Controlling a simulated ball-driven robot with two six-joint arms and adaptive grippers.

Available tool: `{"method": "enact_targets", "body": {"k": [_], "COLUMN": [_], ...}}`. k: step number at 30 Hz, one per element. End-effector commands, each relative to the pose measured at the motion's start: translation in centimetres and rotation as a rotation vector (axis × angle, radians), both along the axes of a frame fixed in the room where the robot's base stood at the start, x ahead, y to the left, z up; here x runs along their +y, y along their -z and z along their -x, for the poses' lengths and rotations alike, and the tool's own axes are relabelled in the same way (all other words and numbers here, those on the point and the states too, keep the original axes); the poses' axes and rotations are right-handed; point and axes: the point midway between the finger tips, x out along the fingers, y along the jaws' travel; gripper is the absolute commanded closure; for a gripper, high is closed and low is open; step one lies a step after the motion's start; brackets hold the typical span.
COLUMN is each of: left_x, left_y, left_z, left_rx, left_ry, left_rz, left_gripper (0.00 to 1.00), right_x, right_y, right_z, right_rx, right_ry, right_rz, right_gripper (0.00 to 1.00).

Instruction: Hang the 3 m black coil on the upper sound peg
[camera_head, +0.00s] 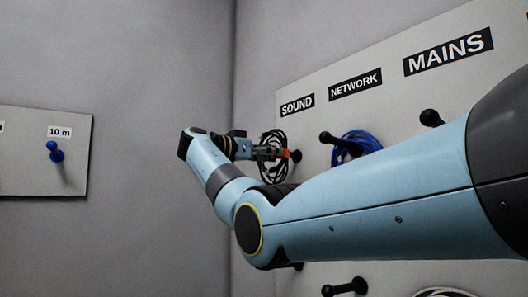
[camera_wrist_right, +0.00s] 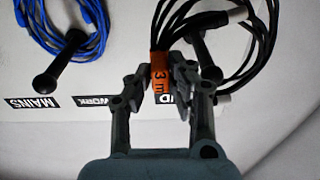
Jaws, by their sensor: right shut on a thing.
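My right gripper (camera_head: 276,153) is shut on the black coil (camera_head: 268,174) at its orange tag, which reads 3 m (camera_wrist_right: 160,70) in the right wrist view. The coil (camera_wrist_right: 222,22) hangs as loops from the jaws, close to the board under the SOUND label (camera_head: 297,105). The upper sound peg (camera_head: 297,156) shows as a dark knob beside the tag in the head view. A dark peg shape (camera_wrist_right: 196,36) also shows behind the loops in the wrist view. I cannot tell whether the loops are around the peg. My left gripper is out of view.
A blue coil (camera_head: 358,144) hangs on the upper network peg (camera_head: 328,138), close to the right of my gripper. The upper mains peg (camera_head: 431,117) is farther right. A lower peg (camera_head: 345,287) shows below my arm. A blue peg (camera_head: 54,150) on the left board is empty.

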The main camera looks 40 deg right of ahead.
Motion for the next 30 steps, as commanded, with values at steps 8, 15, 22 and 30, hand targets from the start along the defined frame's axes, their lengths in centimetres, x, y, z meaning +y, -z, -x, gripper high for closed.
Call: {"method": "enact_targets", "body": {"k": [8,15,22,30], "left_x": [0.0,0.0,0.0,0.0], "left_y": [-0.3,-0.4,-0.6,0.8], "left_z": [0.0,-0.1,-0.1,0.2], "left_rx": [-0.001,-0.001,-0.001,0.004], "left_ry": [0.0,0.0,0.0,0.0], "left_rz": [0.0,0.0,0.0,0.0], "left_gripper": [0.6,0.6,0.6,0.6], "right_x": [-2.2,-4.0,-5.7,-6.4], "right_y": [0.2,0.5,0.7,2.6], "right_z": [0.3,0.5,0.7,0.7], "right_rx": [-0.001,-0.002,0.0,0.0], "right_ry": [0.001,0.001,0.001,0.001], "right_rz": [0.001,0.001,0.0,0.001], "right_gripper": [1.0,1.0,1.0,1.0]}}
